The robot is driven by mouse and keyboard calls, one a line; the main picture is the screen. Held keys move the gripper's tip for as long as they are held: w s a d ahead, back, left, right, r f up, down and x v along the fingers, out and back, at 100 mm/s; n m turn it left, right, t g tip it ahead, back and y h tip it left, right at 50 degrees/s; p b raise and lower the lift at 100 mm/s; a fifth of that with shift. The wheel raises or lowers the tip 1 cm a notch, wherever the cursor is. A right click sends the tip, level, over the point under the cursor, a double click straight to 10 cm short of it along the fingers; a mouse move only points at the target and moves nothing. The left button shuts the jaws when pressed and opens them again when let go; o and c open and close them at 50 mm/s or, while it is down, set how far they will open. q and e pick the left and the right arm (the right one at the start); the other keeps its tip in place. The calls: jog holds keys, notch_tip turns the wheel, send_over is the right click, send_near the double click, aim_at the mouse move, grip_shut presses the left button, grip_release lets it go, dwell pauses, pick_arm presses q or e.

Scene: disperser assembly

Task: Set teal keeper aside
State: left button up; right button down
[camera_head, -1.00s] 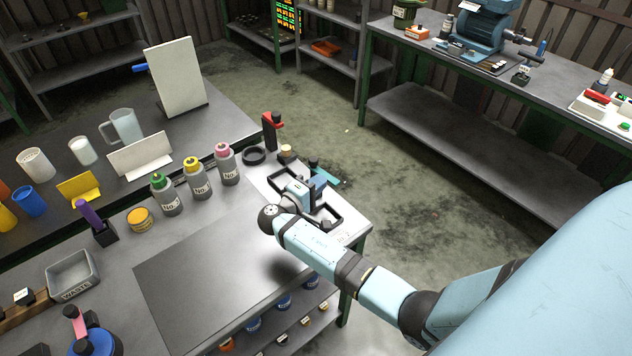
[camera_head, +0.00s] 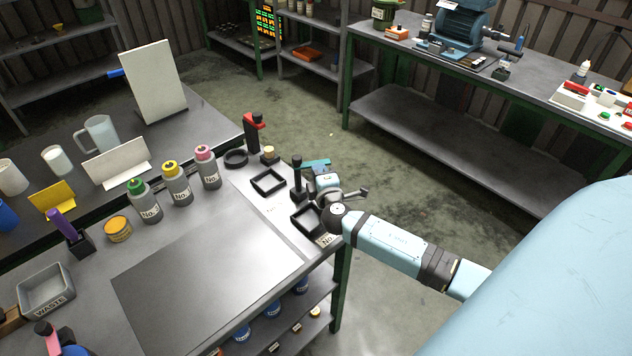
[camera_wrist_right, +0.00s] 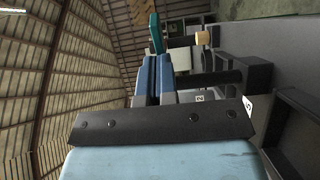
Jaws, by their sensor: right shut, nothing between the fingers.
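The teal keeper (camera_head: 318,164) shows just behind my right gripper in the head view, beside a black upright post (camera_head: 297,172) at the bench's right end. In the right wrist view the teal keeper (camera_wrist_right: 155,33) appears just past the fingertips. My right gripper (camera_head: 323,173) is shut with nothing between its fingers; its blue fingers (camera_wrist_right: 153,62) lie side by side in the wrist view. The gripper hides part of the keeper, and I cannot tell whether they touch or what supports the keeper. My left gripper is not in view.
Two black square frames (camera_head: 268,181) (camera_head: 304,221) sit on the bench corner near the gripper. A red-topped black holder (camera_head: 253,133), a black ring (camera_head: 236,159) and bottles (camera_head: 208,168) stand to the left. The grey mat (camera_head: 205,275) is clear. Beyond the bench edge is open floor.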

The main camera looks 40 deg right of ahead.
jog(key=n+y+b, duration=0.1)
jog(key=y, duration=0.1)
jog(key=w+d+n+t+y+b, duration=0.1)
jog(key=n+y, duration=0.1)
jog(key=y, duration=0.1)
jog(key=d+n+y+b, duration=0.1)
jog(key=y+b, duration=0.1)
jog(key=shift+w+f+n+t, duration=0.1)
jog(key=shift+w+n+t, duration=0.2)
jog(key=shift+w+n, duration=0.1)
jog(key=shift+w+d, duration=0.1)
jog(key=shift+w, duration=0.2)
jog(key=shift+b, duration=0.3)
jog(key=shift+d+r, duration=0.15)
jog(key=shift+r, duration=0.1)
